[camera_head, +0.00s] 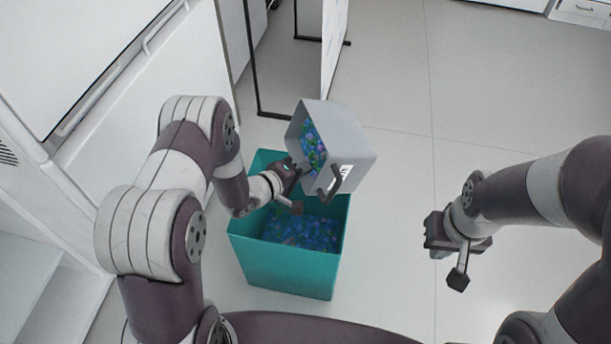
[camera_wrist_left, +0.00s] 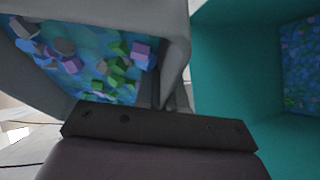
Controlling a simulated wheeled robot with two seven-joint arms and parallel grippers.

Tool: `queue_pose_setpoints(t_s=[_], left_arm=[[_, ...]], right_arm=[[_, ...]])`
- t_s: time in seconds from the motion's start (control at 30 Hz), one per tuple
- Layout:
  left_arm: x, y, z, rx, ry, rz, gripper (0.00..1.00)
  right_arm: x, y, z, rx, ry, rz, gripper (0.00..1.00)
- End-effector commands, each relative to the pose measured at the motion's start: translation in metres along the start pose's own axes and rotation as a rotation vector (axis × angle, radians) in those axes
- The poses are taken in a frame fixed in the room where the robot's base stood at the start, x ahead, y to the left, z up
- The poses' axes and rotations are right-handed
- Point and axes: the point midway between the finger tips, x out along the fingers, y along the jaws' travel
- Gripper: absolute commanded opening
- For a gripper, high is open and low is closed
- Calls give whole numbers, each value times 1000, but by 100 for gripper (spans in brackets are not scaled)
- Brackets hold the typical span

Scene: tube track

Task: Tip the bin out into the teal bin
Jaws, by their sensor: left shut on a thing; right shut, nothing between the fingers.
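The grey bin (camera_head: 345,140) is held in the air above the back right part of the teal bin, tilted with its opening toward the left. Small blue, green and purple pieces (camera_head: 311,147) are inside it, and they also show in the left wrist view (camera_wrist_left: 117,62). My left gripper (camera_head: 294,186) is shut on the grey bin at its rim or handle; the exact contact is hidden. The teal bin (camera_head: 285,270) stands upright on the floor below, with similar pieces (camera_head: 300,232) in it. My right gripper (camera_head: 448,262) is shut and empty, off to the right.
A white cabinet (camera_head: 150,60) with a rail stands at the left. A dark-framed panel stand (camera_head: 335,45) is behind the bins. The pale tiled floor (camera_head: 480,110) is clear to the right and behind.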

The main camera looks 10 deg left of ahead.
Motion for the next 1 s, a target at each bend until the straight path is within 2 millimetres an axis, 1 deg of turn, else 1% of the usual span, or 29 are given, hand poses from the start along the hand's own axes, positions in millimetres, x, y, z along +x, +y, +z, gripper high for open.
queue_pose_setpoints(t_s=[0.03,0.1,0.3,0.5,0.7,1.0], left_arm=[[4,-11,1,-7,1,23,0],[6,-14,2,-27,1,66,0],[3,-5,1,-158,-1,377,0],[-3,5,-1,-257,-1,619,0],[-7,14,-3,-316,-1,760,0],[-9,18,-4,-328,-1,791,0]], right_arm=[[17,0,2,0,0,0,0],[29,0,3,0,0,0,0],[61,0,7,0,0,0,0],[88,0,10,0,0,0,0],[100,0,12,0,0,0,0],[100,0,12,0,0,0,0]])
